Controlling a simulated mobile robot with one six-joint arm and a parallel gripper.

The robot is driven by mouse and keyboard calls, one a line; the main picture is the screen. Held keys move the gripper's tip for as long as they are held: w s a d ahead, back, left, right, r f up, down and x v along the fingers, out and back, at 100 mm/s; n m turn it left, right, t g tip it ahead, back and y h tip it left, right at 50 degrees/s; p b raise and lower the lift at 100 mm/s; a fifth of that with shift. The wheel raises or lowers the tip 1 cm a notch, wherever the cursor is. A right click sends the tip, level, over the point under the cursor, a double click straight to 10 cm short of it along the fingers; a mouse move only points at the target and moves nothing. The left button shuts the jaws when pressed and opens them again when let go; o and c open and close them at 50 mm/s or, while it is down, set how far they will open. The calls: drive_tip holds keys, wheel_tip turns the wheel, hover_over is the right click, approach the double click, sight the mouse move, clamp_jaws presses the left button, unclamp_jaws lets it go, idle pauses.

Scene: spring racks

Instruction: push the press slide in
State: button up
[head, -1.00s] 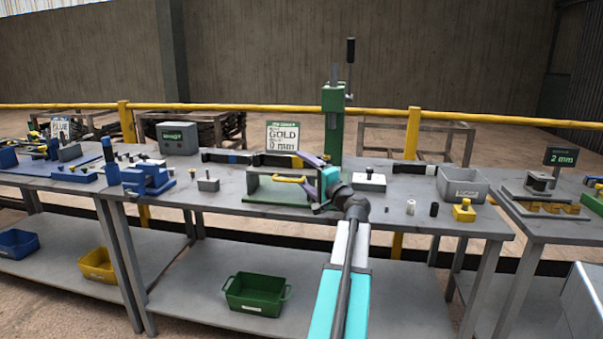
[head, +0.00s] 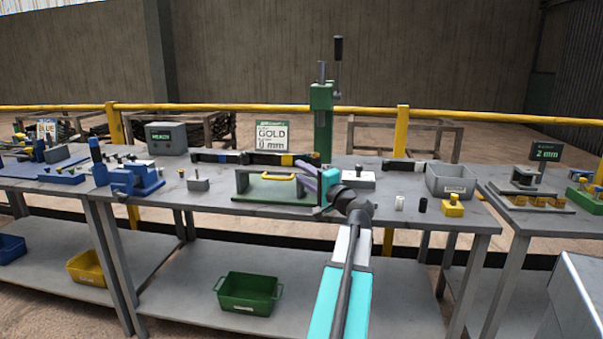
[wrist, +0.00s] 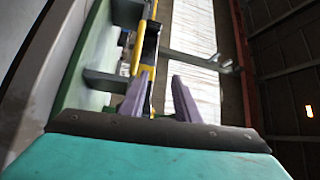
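The press has a green column (head: 322,110) with a black-knobbed lever, standing behind the bench's middle. In front of it lies a green base plate (head: 265,193) with grey upright blocks and a yellow handle bar (head: 279,177), which looks like the slide; I cannot tell how far in it is. My gripper (head: 306,180) is at the right end of this fixture, its purple fingers pointing left, partly hidden by my wrist. In the wrist view my gripper (wrist: 159,95) has its fingers apart, with nothing clearly held. The green plate (wrist: 92,55) runs along the left there.
A grey bin (head: 450,183), a yellow block (head: 453,206) and small white and black cylinders stand to the right. A blue fixture (head: 130,182) and a small grey block (head: 198,184) are to the left.

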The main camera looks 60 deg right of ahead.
drive_tip(key=b+v, duration=0.1)
drive_tip(key=v, duration=0.6)
drive_tip(key=shift+s+a+f, duration=0.15)
drive_tip(key=shift+s+f, duration=0.05)
drive_tip(key=shift+s, duration=0.15)
idle(0.8)
idle(0.7)
